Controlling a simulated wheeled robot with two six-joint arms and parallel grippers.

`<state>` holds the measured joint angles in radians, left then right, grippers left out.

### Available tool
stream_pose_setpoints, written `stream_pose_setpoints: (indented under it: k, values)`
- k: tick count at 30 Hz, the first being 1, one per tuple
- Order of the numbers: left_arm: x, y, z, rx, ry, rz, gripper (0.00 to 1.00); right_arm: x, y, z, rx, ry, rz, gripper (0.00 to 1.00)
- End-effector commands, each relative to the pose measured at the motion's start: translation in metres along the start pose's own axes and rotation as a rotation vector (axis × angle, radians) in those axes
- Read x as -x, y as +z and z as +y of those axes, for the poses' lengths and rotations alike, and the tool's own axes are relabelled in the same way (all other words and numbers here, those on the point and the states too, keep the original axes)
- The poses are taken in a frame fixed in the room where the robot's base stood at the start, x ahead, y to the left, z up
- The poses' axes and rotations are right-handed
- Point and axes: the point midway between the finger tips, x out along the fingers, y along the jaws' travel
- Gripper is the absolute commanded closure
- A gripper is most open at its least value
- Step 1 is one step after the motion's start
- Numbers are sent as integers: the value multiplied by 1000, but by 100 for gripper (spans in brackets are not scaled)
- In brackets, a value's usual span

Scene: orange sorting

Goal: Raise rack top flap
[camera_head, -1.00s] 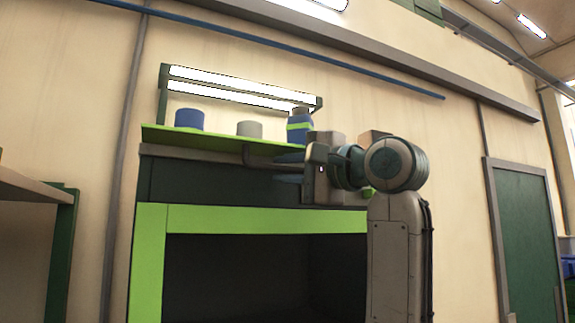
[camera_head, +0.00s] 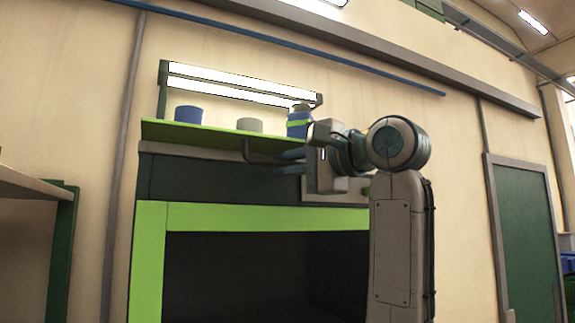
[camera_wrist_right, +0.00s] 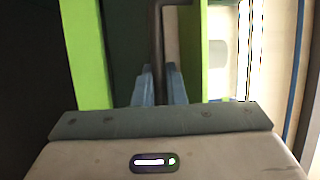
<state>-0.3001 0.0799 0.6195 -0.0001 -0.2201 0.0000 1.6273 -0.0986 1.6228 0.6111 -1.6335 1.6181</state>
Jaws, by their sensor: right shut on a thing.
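The rack (camera_head: 150,250) is a dark green cabinet with a light green frame around a dark opening. A light green board (camera_head: 190,135) runs along its top, with a dark green panel (camera_head: 200,178) below it. A dark bent handle bar (camera_head: 262,160) sits just under the board; it also shows in the right wrist view (camera_wrist_right: 156,60). My right gripper (camera_head: 283,162) is shut on the handle bar, its blue fingers on either side of the bar in the wrist view (camera_wrist_right: 158,75). The gripper body hides the rack's right end. My left gripper is not in view.
A blue cylinder (camera_head: 188,114), a grey cylinder (camera_head: 249,125) and a blue jar with a green band (camera_head: 299,122) stand on top above the board. A lit lamp frame (camera_head: 230,88) is behind them. A table or shelf edge (camera_head: 35,184) is at the left.

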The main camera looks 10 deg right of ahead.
Motion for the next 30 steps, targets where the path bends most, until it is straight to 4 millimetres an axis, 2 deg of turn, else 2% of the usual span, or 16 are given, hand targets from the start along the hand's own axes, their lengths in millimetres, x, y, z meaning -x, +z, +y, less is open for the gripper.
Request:
stream_pose_setpoints:
  k: [13,21,30]
  values:
    - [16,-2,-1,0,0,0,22,6,2,-24,-118,285,-2,100]
    - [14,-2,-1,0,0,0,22,6,3,-31,-173,416,-4,100]
    - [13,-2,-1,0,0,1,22,6,2,-34,-196,471,-4,100]
